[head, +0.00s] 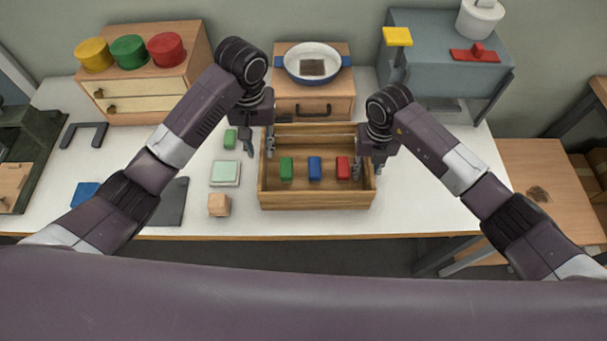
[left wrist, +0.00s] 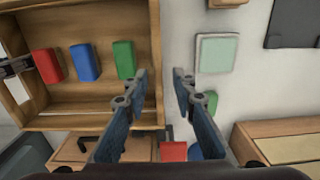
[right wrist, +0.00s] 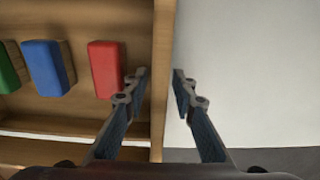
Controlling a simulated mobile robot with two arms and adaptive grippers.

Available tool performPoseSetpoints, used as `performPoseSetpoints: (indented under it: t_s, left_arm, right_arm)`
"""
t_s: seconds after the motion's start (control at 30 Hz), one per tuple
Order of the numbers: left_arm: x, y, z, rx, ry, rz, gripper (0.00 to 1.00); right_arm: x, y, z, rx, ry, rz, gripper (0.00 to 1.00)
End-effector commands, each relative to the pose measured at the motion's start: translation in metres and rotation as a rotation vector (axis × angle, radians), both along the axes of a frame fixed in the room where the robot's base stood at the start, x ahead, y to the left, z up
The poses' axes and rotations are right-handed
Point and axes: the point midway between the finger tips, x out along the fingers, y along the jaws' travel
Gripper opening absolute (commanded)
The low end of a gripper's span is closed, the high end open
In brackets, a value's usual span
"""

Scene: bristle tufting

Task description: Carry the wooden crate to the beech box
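The wooden crate (head: 318,201) stands on the white table, with a green block (head: 286,169), a blue block (head: 315,168) and a red block (head: 343,168) inside. My left gripper (head: 258,150) is open at the crate's left wall; in the left wrist view that wall (left wrist: 154,45) shows between its fingertips. My right gripper (head: 368,172) is open at the right wall, which shows between its fingertips in the right wrist view (right wrist: 163,50). Neither gripper visibly pinches a wall. A beech-coloured box (head: 312,101) with a dark handle stands close behind the crate.
A pan (head: 313,65) sits on the beech-coloured box. A drawer cabinet (head: 150,90) with coloured cylinders stands back left, a grey-blue stand (head: 440,65) back right. A pale green square (head: 225,173) and small wooden cube (head: 219,204) lie left of the crate. The table right of it is clear.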

Motion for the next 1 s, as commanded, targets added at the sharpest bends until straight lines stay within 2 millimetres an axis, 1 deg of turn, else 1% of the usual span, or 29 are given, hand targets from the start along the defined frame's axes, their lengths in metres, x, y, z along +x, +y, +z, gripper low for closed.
performPoseSetpoints:
  t_s: [0.03, 0.13, 0.27, 0.37, 0.47, 0.7, 0.8, 0.9, 1.0]
  left_arm:
    - [0.001, 0.0, 0.009, -0.001, -0.002, -0.001, 0.25]
    - [0.001, 0.0, 0.022, -0.001, -0.001, 0.0, 0.25]
    - [0.0, 0.0, 0.03, 0.0, 0.0, 0.001, 0.25]
    - [0.0, 0.0, 0.032, 0.0, 0.002, 0.001, 0.25]
    - [0.0, 0.0, 0.032, 0.0, 0.002, 0.001, 0.25]
    - [0.0, 0.0, 0.032, 0.0, 0.001, 0.001, 0.25]
    - [0.0, 0.0, 0.032, 0.0, 0.001, 0.001, 0.25]
    - [0.0, 0.0, 0.031, 0.0, 0.001, 0.001, 0.25]
    - [0.0, 0.0, 0.031, 0.0, 0.001, 0.001, 0.25]
  right_arm:
    - [0.0, 0.0, 0.0, 0.0, 0.0, 0.0, 0.25]
    - [0.0, 0.0, 0.0, 0.0, 0.0, 0.0, 0.25]
    - [0.0, 0.0, 0.002, 0.0, -0.001, 0.0, 0.25]
    - [0.001, 0.0, 0.01, 0.0, -0.002, 0.0, 0.25]
    - [0.002, 0.0, 0.026, 0.0, -0.004, 0.0, 0.25]
    - [0.002, 0.0, 0.078, 0.001, -0.004, 0.001, 0.25]
    - [0.001, 0.0, 0.096, 0.0, -0.004, 0.001, 0.25]
    - [0.001, 0.0, 0.109, 0.0, -0.003, 0.0, 0.25]
    - [0.0, 0.0, 0.117, 0.0, -0.001, 0.0, 0.25]
